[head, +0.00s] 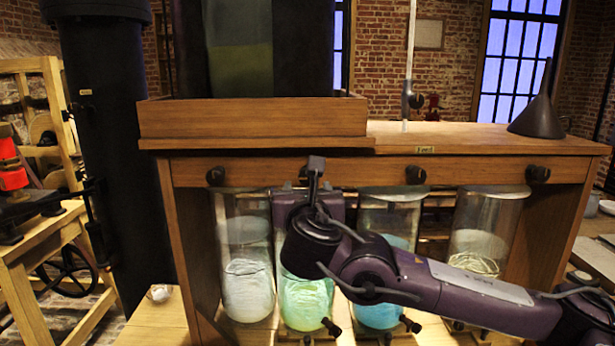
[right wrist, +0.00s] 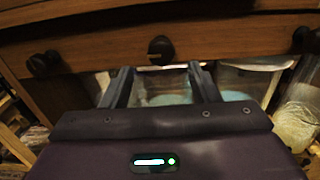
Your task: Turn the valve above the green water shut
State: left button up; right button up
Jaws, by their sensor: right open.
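The jar with green water (head: 305,300) stands second from the left under the wooden rail (head: 270,174). My right gripper (head: 316,166) is raised in front of the rail above this jar and hides the valve there in the head view. In the right wrist view, a dark round valve knob (right wrist: 160,48) sits on the rail just beyond and between the tips of my open right gripper (right wrist: 159,70). The fingers look apart from the knob, with nothing held. The exact turn of the knob is too dark to tell. My left gripper is not in view.
Other knobs sit on the rail at left (head: 216,175), right of my gripper (head: 415,174) and far right (head: 537,173). Jars of pale (head: 248,290), blue (head: 380,312) and yellowish (head: 478,250) contents stand below. A dark funnel (head: 538,115) rests on the top board.

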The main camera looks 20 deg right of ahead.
jog(key=p+x, duration=0.1)
jog(key=x, duration=0.1)
jog(key=p+x, duration=0.1)
jog(key=x, duration=0.4)
jog(key=shift+d+r+p, duration=0.1)
jog(key=shift+r+p, duration=0.15)
jog(key=shift+p, duration=0.15)
jog(key=shift+w+d+f, duration=0.1)
jog(key=shift+w+f, duration=0.05)
jog(key=shift+w, duration=0.3)
